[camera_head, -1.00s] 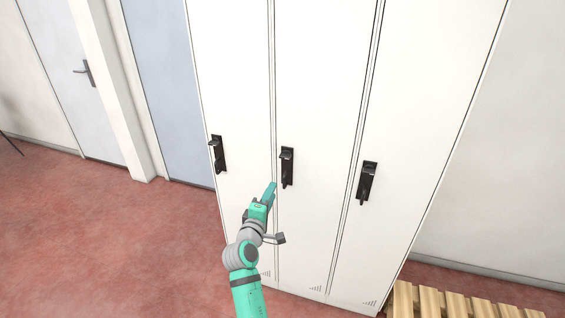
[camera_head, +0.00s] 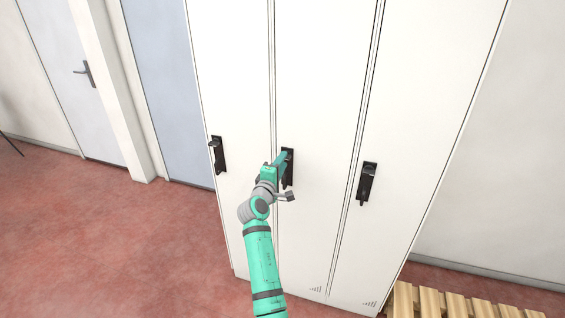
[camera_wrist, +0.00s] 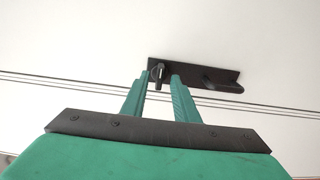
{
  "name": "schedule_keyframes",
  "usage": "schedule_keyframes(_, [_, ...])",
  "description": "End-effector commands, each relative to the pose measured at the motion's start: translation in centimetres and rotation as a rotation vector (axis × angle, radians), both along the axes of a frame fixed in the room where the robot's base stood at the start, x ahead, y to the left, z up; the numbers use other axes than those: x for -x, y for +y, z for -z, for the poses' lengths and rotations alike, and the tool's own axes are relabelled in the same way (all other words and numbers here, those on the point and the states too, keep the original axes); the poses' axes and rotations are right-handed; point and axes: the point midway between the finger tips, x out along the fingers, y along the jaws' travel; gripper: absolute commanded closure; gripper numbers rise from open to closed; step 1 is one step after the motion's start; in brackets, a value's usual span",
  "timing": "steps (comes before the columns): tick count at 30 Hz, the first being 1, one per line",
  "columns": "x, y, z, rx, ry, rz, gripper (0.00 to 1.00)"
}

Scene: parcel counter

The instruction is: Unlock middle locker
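The middle locker (camera_head: 312,75) is a tall white door, shut, with a black lock plate and handle (camera_head: 289,180) on its left side. My gripper (camera_head: 284,156) is at the upper part of this plate in the head view. In the wrist view the plate (camera_wrist: 215,75) lies sideways, with a small key-like knob (camera_wrist: 158,72) at its left end and a dark lever at its right. My gripper's two green fingers (camera_wrist: 160,88) are apart, with the knob showing between and just beyond their tips. I cannot tell whether they touch it.
The left locker's black handle (camera_head: 218,155) and the right locker's black handle (camera_head: 367,183) are on either side. A slatted wooden bench (camera_head: 450,303) stands at the lower right. Red floor (camera_head: 130,240) is open on the left.

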Motion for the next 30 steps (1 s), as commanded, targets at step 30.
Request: schedule_keyframes(30, [-0.82,-0.25,0.01,-0.051,-0.017,0.0,1.0])
